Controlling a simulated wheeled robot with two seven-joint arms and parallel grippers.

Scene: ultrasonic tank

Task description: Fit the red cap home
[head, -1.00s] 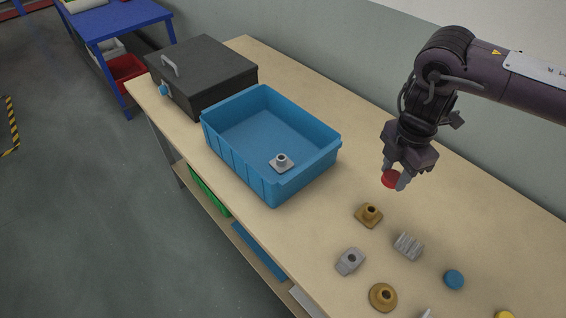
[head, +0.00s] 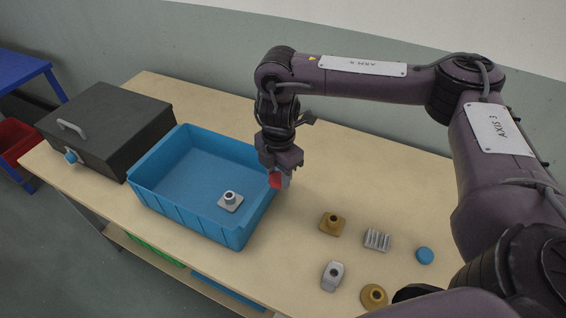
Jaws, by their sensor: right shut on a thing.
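My right gripper (head: 279,180) is shut on the red cap (head: 275,181). It holds the cap in the air beside the right wall of the blue bin, near that wall's rim in the picture. The cap is partly hidden by the fingers. A light grey fitting (head: 231,200) with a square base and an upright round neck sits inside the blue bin (head: 188,216), near its front right corner. The cap is apart from the fitting. My left gripper is not in view.
A dark box with a handle (head: 106,125) stands left of the bin. Right of the bin lie a square brass fitting (head: 332,223), a ribbed grey block (head: 377,240), a grey fitting (head: 333,276), a round brass fitting (head: 374,296) and a blue cap (head: 425,256). The back of the table is clear.

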